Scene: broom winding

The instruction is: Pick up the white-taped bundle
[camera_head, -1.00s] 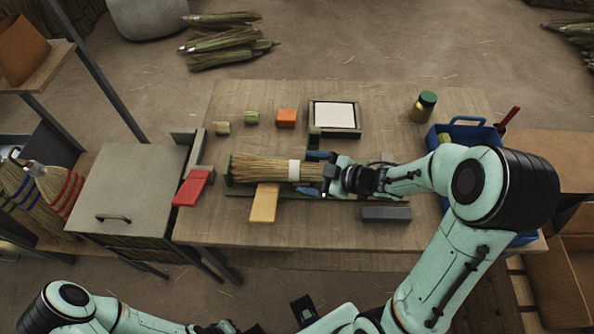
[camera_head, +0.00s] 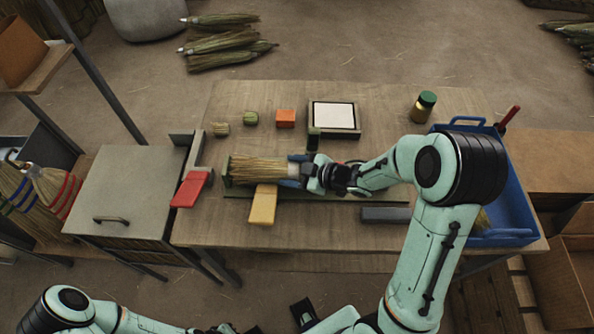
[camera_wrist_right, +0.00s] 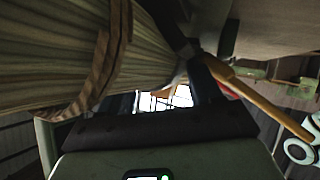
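The white-taped bundle (camera_head: 257,169) of straw lies on the bench, its bristle end to the left. It fills the upper left of the right wrist view (camera_wrist_right: 60,55), very close. My right gripper (camera_head: 296,171) is at its right end, with blue fingertips on either side of the white-taped part. The tape is now mostly hidden by the gripper. I cannot tell whether the fingers press on the bundle. My left arm is low at the left, away from the bench; its fingers are not clear.
A yellow block (camera_head: 263,204) lies just in front of the bundle, and a red block (camera_head: 190,188) to the left. A grey bar (camera_head: 385,215) lies to the right. A blue crate (camera_head: 513,200) stands at the right edge. An orange block (camera_head: 285,118) and a white-topped tray (camera_head: 334,134) are behind.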

